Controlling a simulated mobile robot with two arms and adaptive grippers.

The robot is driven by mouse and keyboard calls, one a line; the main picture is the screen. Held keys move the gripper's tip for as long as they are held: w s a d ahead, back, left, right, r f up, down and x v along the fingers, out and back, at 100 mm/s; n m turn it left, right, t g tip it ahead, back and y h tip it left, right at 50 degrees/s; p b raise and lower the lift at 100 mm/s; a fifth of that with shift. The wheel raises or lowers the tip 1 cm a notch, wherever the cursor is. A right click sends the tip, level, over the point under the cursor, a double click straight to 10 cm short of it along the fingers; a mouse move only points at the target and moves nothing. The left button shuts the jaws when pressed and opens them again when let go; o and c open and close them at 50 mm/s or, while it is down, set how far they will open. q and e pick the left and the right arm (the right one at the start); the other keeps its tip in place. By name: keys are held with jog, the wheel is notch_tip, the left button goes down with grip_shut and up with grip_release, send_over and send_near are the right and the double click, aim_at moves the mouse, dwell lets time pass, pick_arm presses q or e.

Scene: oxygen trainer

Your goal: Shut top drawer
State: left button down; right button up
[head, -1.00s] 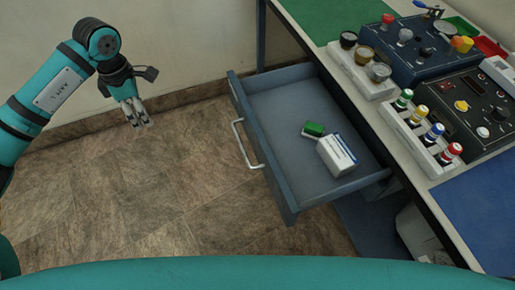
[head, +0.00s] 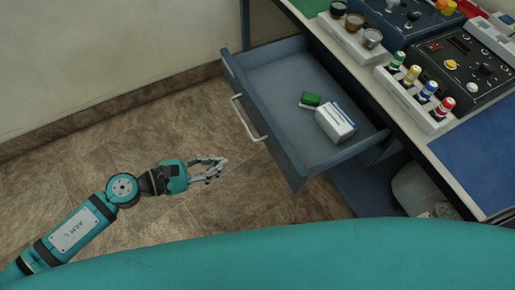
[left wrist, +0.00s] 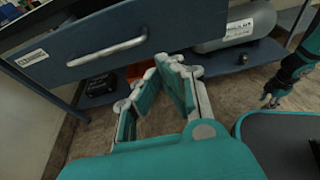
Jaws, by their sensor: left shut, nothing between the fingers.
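The top drawer (head: 278,130) is pulled open from the bench, with its pale bar handle (head: 247,118) on the outer front. A green item (head: 310,99) and a white box (head: 335,121) lie inside it. My left gripper (head: 222,166) is shut and empty, to the left of the drawer front and apart from it. In the left wrist view, the drawer front (left wrist: 80,40) and its handle (left wrist: 107,50) lie ahead of my left fingers (left wrist: 160,75). My right gripper (left wrist: 268,101) shows small at the right edge there; its jaw state is unclear.
The bench carries control boxes (head: 465,65), several coloured-cap bottles (head: 428,91) and a blue mat (head: 475,155). In the left wrist view a grey cylinder (left wrist: 235,28) and a black case (left wrist: 100,87) are below the drawer. The floor left of the drawer is clear.

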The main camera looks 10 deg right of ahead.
aim_at(271, 147)
pick_arm(q)
jog(key=p+x, duration=0.1)
jog(key=x, duration=0.6)
jog(key=r+p+x, duration=0.1)
jog(key=x, duration=0.3)
jog(key=shift+d+p, duration=0.25)
jog(key=shift+p, duration=0.1)
jog(key=shift+w+d+f, duration=0.15)
jog(key=shift+w+d, duration=0.05)
jog(key=shift+d, duration=0.35)
